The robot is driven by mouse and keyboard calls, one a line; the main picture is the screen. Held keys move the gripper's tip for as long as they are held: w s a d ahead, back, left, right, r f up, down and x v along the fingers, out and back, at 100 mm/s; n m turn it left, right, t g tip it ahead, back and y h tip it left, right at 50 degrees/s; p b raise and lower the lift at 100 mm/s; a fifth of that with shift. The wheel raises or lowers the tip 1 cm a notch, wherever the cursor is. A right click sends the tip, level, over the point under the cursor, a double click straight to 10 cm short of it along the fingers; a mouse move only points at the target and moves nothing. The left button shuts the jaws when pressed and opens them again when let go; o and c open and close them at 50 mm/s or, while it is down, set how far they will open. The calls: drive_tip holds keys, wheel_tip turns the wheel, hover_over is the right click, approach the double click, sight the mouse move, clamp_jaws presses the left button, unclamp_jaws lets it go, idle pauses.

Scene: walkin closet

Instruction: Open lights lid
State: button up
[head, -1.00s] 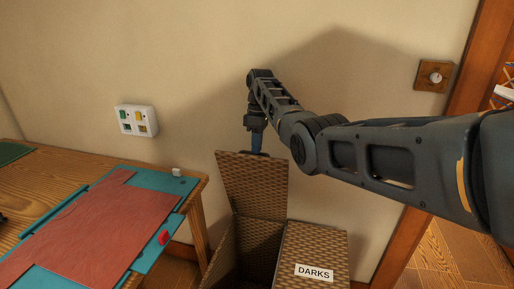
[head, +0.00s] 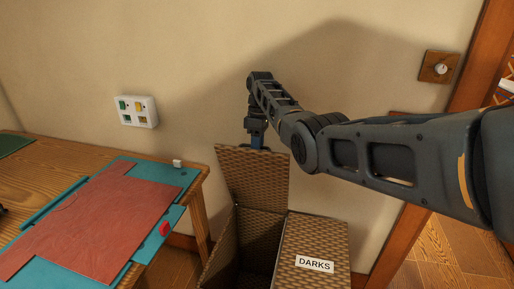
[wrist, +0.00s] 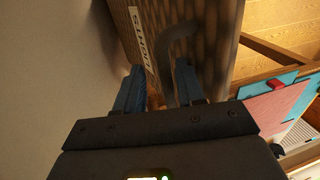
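The lights lid (head: 253,178) is a woven brown panel standing up, nearly vertical, on the left half of a hamper (head: 257,225). The compartment below it is open and dark inside. In the wrist view the lid (wrist: 205,28) shows its label (wrist: 143,42), blurred and on its side, reading LIGHTS. My gripper (wrist: 159,68) is open, its two blue fingers apart on the lid's labelled face side. A dark curved shape lies between and beyond the fingers; I cannot tell whether it is a handle or a shadow. In the head view the lid's top edge hides the fingertips.
The DARKS lid (head: 313,250) is shut on the right half. A wooden desk (head: 195,185) with a teal mat (head: 140,170) and red sheet (head: 100,222) stands left. The wall is close behind the hamper. A wooden door frame (head: 405,225) stands right.

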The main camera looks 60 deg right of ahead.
wheel_tip(320, 180, up, 8)
drive_tip(key=d+b, duration=0.1)
drive_tip(key=shift+w+d+f, duration=0.2)
drive_tip(key=shift+w+d, duration=0.05)
drive_tip(key=shift+w, duration=0.05)
idle(0.6)
